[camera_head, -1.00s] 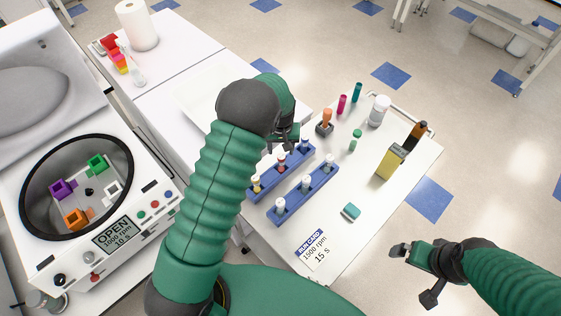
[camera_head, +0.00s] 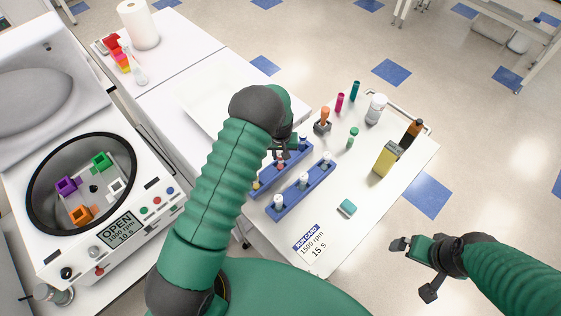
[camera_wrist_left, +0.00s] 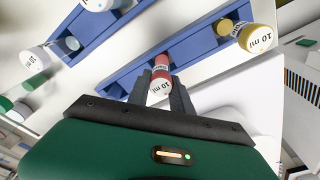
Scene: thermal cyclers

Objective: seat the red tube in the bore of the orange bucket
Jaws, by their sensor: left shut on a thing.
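The red tube (camera_wrist_left: 162,62) stands at the blue rack, between my left gripper's fingers in the left wrist view. My left gripper (camera_head: 283,154) is shut on it near its white "10 ml" cap (camera_wrist_left: 159,88). In the head view the tube (camera_head: 281,165) shows just below the fingers, partly hidden. Whether its lower end is still in the rack hole is unclear. The orange bucket (camera_head: 79,215) sits in the open centrifuge bowl at the left, far from the gripper. My right gripper (camera_head: 400,246) is over the floor at the right, away from the table; its jaw opening is unclear.
The rack (camera_head: 297,158) also holds a yellow tube (camera_wrist_left: 240,35). A second blue rack (camera_head: 315,190) with white-capped tubes lies close in front. Purple (camera_head: 66,186), green (camera_head: 101,161) and white (camera_head: 115,188) buckets share the bowl. The centrifuge lid (camera_head: 45,90) is raised.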

